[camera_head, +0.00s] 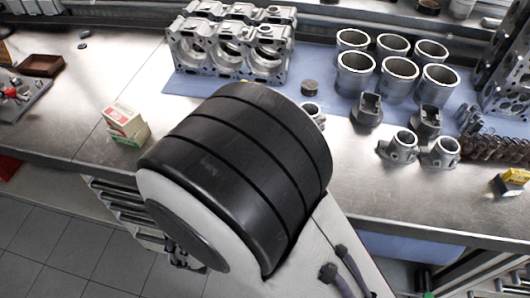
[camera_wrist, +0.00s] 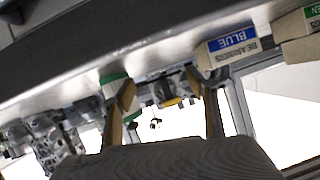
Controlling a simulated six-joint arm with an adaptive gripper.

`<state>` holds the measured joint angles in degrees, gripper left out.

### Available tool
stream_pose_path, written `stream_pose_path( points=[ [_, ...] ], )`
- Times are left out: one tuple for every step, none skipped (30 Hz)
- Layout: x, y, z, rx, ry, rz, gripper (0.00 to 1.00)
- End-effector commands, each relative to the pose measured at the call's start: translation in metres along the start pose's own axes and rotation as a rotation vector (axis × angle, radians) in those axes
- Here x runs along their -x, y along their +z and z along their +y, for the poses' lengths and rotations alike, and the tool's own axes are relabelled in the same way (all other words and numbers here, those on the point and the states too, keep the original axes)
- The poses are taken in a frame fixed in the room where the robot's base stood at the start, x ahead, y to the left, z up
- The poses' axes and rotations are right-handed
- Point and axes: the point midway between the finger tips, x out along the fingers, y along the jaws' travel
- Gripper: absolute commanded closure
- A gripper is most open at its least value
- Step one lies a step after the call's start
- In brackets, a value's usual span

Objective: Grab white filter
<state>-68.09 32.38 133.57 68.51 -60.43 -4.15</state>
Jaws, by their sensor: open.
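My gripper (camera_wrist: 160,88) is open in the wrist view, with its two fingers apart and no object held between them. A small whitish object with a green top (camera_wrist: 114,84) shows partly behind the left finger. I cannot tell whether it is the white filter. No white filter can be clearly made out in the head view, where my own dark arm covers the middle of the bench. My gripper is hidden there too.
Bearing boxes (camera_wrist: 232,46) are at the wrist view's upper right; small boxes (camera_head: 125,125) stand left on the metal bench (camera_head: 105,75). An engine block (camera_head: 232,48), cylinder liners (camera_head: 356,72) and pistons (camera_head: 399,148) crowd the back and right. The left bench is mostly clear.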

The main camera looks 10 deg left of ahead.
Motion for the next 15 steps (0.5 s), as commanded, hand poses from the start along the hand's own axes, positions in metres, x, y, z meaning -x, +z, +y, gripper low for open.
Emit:
stream_pose_path(
  points=[
    [0.002,0.005,0.003,0.014,0.017,0.024,0.42],
    [0.004,0.007,0.005,0.021,0.028,0.041,0.42],
    [0.006,0.008,0.009,0.028,0.045,0.065,0.42],
    [0.007,0.01,0.012,0.034,0.056,0.082,0.42],
    [0.009,0.011,0.014,0.039,0.068,0.1,0.42],
    [0.011,0.011,0.019,0.047,0.085,0.126,0.42],
    [0.013,0.012,0.021,0.053,0.096,0.146,0.42],
    [0.015,0.012,0.025,0.059,0.11,0.167,0.42],
    [0.018,0.012,0.029,0.067,0.127,0.195,0.42],
    [0.02,0.012,0.033,0.073,0.14,0.218,0.42],
    [0.023,0.011,0.036,0.079,0.153,0.24,0.42],
    [0.026,0.01,0.041,0.084,0.17,0.27,0.42],
    [0.028,0.009,0.044,0.088,0.183,0.291,0.42],
    [0.03,0.009,0.048,0.092,0.194,0.312,0.42],
    [0.034,0.007,0.052,0.098,0.209,0.338,0.42]
  ],
)
